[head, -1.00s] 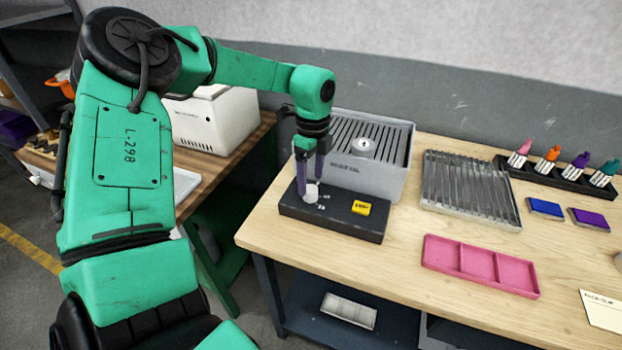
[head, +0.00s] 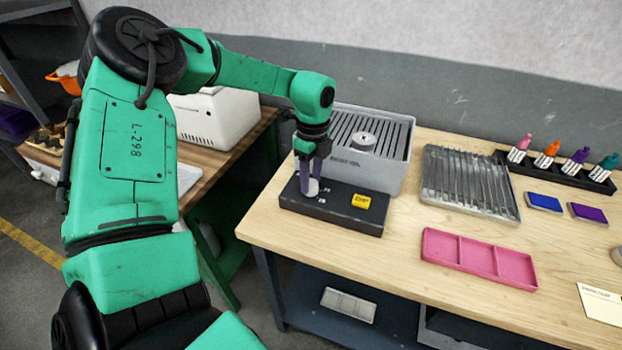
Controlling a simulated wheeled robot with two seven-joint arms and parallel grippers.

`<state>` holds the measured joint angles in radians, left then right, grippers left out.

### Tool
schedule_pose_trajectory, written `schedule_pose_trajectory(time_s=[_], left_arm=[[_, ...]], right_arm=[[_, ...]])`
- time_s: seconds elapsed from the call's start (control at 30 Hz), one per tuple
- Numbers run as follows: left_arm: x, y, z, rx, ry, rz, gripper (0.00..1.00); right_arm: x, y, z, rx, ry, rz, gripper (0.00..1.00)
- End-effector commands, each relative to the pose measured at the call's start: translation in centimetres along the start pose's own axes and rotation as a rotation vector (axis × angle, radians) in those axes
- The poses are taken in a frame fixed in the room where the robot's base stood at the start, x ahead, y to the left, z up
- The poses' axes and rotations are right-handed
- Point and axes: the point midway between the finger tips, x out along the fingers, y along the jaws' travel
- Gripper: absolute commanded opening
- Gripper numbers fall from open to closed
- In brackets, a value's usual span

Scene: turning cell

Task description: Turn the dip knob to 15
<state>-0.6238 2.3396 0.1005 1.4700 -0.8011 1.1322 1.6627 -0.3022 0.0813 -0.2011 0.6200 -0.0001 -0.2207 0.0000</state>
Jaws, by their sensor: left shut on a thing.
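The dip knob (head: 311,187) is a pale round knob on the left part of a black control box (head: 345,220). A yellow button (head: 361,201) with dark lettering sits on the right part of the box. Small white marks show beside the knob, too small to read with certainty. My left gripper (head: 312,184) points down over the box and is shut on the knob, its purple fingers on either side. The fingers hide part of the knob and its scale, so its setting cannot be read. My right gripper is not in view.
A grey slatted machine (head: 372,150) stands just behind the box. A metal rack tray (head: 468,180), a pink divided tray (head: 478,258), blue (head: 544,202) and purple (head: 587,213) pads, and a black rack of bottles (head: 560,172) lie right. Bare wood lies in front.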

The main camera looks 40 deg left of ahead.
Motion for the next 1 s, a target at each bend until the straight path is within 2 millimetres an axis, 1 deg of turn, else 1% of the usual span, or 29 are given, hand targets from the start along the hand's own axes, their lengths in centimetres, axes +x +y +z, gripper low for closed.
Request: schedule_pose_trajectory(time_s=[0.03,0.27,0.5,0.7,1.0], left_arm=[[0.1,-0.1,0.0,0.017,-0.001,-0.004,0.00],[0.3,-0.1,-0.1,0.157,-0.007,-0.005,0.00],[0.3,-0.2,-0.1,0.373,-0.017,-0.007,0.00],[0.1,-0.1,-0.1,0.563,-0.026,-0.006,0.00],[-0.1,-0.1,-0.1,0.848,-0.038,-0.006,0.00]], right_arm=[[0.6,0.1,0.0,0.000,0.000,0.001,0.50],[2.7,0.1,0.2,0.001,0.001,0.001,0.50],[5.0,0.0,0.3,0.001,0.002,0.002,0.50],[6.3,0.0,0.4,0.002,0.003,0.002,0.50],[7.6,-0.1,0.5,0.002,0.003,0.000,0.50]])
